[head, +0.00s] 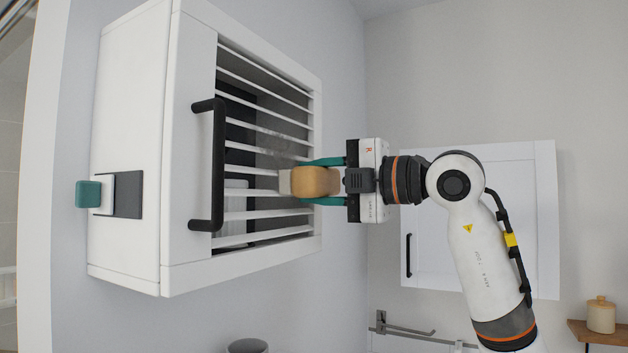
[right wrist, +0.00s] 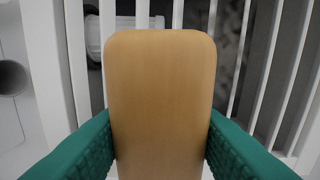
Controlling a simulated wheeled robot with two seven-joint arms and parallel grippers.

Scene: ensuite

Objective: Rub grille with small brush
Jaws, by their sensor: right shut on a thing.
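The grille (head: 262,215) is a set of white slats in the front of a white wall-mounted box, with a dark space behind. A grey smudge shows around the slats near the brush. My right gripper (head: 318,181) is shut on the small brush (head: 316,181), which has a tan wooden back and a pale edge facing the slats. The brush is at the middle right of the grille, touching or very close to it; I cannot tell which. In the right wrist view the brush back (right wrist: 160,100) sits between the teal fingers and hides part of the slats. My left gripper is not in view.
A black bar handle (head: 213,165) stands out from the box front, left of the brush. A teal block (head: 88,194) sticks out from the box's left side. A white cabinet (head: 520,220) hangs behind my right arm. A shelf with a jar (head: 601,316) is at lower right.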

